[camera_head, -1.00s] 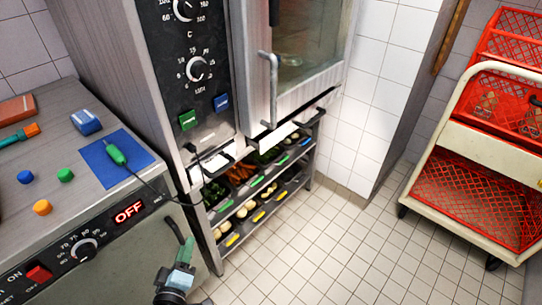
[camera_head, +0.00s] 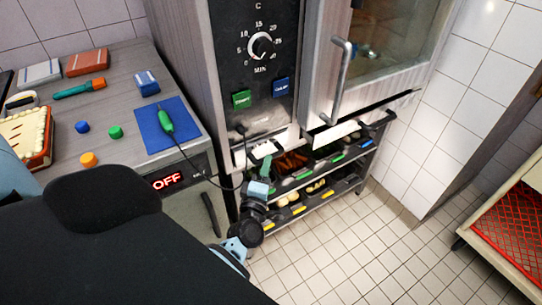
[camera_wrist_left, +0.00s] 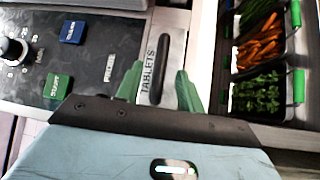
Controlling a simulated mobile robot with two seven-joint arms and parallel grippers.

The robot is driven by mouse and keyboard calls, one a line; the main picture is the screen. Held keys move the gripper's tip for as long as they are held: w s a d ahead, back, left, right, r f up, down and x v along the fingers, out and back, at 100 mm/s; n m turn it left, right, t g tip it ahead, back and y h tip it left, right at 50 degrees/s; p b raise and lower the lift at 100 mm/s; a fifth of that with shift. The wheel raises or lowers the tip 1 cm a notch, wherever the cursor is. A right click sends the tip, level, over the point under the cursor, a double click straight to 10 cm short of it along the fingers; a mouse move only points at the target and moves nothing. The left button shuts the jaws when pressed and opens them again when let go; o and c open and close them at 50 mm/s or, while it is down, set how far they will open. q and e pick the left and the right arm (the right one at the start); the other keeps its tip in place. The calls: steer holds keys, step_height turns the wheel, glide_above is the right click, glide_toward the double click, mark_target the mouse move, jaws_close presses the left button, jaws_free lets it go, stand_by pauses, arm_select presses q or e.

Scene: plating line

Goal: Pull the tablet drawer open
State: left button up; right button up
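The tablet drawer (camera_wrist_left: 172,47) shows in the left wrist view as a pale metal front marked TABLETS, with a black bar handle (camera_wrist_left: 162,68). It looks closed, with its front about level with the panel. My left gripper (camera_wrist_left: 158,88) is open, and its two green fingers stand on either side of the handle's near end with gaps between. Whether they reach around the handle in depth I cannot tell. In the head view my left gripper (camera_head: 262,175) is just below the oven's control panel and partly hides that area. My right gripper is not in view.
The oven's control panel (camera_head: 255,60) has a dial and green and blue buttons. A rack (camera_head: 327,197) of vegetable trays stands below. The counter (camera_head: 133,65) at left holds a blue mat (camera_head: 165,125) with a green corded probe. A cart (camera_head: 500,220) stands at right. The tiled floor between is clear.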

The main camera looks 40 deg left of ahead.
arm_select(q)
steer(key=shift+x, duration=2.25)
jaws_close()
